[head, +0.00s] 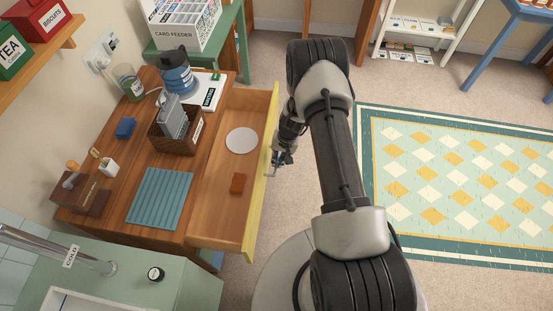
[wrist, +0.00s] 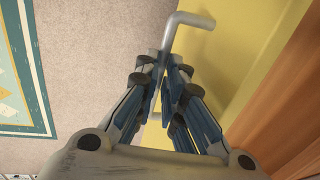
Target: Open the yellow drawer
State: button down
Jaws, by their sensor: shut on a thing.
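The yellow drawer (head: 263,173) stands well out from the wooden desk in the head view, with its inside showing. A white disc (head: 241,140) and a small brown block (head: 238,183) lie in it. Its yellow front also fills the right of the wrist view (wrist: 240,60). My gripper (head: 280,160) is at the outer face of the drawer front. In the wrist view my gripper (wrist: 168,85) is shut on the grey bar handle (wrist: 183,22), whose bent upper end sticks out beyond the fingers. The handle's lower part is partly hidden by the fingers.
A green counter (head: 180,280) is at the near left. A patterned rug (head: 450,180) lies on open floor to the right.

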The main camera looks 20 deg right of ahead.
dwell(0.3)
jog(key=c, duration=1.7)
grip_release()
jog(key=shift+r, duration=0.15)
jog(key=v, duration=1.1)
jog(key=shift+r, duration=0.4)
jog(key=s+a+r+n+t, duration=0.1)
jog(key=s+a+r, duration=0.2)
jog(key=r, duration=0.6)
jog(key=s+a+r+n, duration=0.1)
jog(key=s+a+r, duration=0.1)
jog(key=r, duration=0.7)
jog(key=s+a+r+n+t, duration=0.1)
jog(key=s+a+r, duration=0.2)
jog(key=r, duration=0.7)
jog(key=s+r+n, duration=0.1)
jog(key=s+r, duration=0.1)
jog(key=s, duration=0.4)
jog(key=s+a+r+n+t+h, duration=0.1)
jog(key=s+r, duration=0.2)
jog(key=s, duration=0.3)
jog(key=s+a+r+h, duration=0.1)
jog(key=s+r, duration=0.2)
jog(key=s, duration=0.3)
jog(key=shift+s+a+n, duration=0.25)
jog(key=shift+s+n, duration=0.15)
